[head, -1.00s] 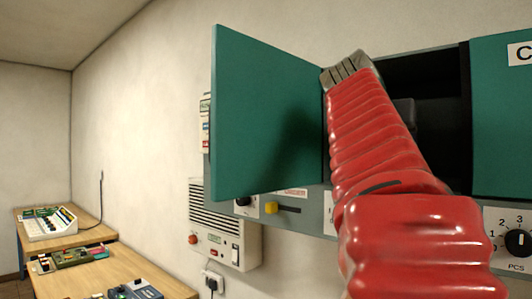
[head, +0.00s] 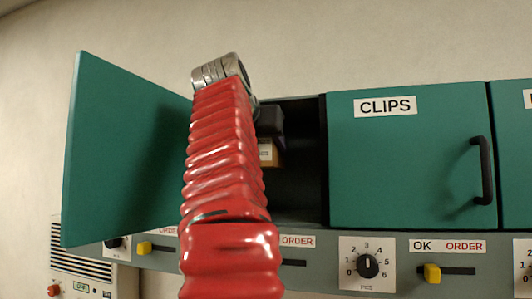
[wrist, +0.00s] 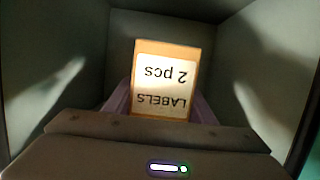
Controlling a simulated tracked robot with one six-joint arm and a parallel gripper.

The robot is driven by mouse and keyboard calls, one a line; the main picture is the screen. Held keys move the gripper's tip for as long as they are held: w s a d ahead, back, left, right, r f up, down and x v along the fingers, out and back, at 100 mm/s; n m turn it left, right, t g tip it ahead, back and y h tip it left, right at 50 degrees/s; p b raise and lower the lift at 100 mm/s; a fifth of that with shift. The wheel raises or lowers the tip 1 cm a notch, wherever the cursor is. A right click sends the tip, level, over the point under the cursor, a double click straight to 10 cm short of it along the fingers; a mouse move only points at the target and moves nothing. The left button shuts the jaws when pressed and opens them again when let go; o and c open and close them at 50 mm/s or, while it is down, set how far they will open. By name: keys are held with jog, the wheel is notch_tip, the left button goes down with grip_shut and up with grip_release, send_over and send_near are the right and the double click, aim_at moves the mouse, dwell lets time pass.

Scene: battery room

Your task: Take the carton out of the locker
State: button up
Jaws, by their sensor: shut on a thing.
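The carton (wrist: 168,62) is a small orange-brown box with a white label reading "LABELS 2 pcs", upside down in the wrist view. It is inside the open locker (head: 300,190); a corner of the carton (head: 268,153) shows in the head view beside my red arm. My gripper (wrist: 162,104) is shut on the carton, with a pale finger at each side of it. In the head view my gripper (head: 270,120) is a dark shape in the opening, mostly behind my arm. The carton's lower end is hidden by the gripper body in the wrist view.
The green locker door (head: 120,150) stands open at the left. The closed CLIPS locker (head: 400,165) with a black handle (head: 485,170) is at the right. A grey panel with a dial (head: 368,266) and yellow sliders (head: 432,273) runs below. Locker walls (wrist: 70,70) flank the carton.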

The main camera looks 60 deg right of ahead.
jog(key=shift+r, duration=0.2)
jog(key=shift+s+a, duration=0.15)
jog(key=shift+a, duration=0.6)
jog(key=s+a, duration=0.2)
jog(key=a, duration=1.6)
jog(key=shift+s, duration=0.4)
jog(key=shift+s, duration=0.1)
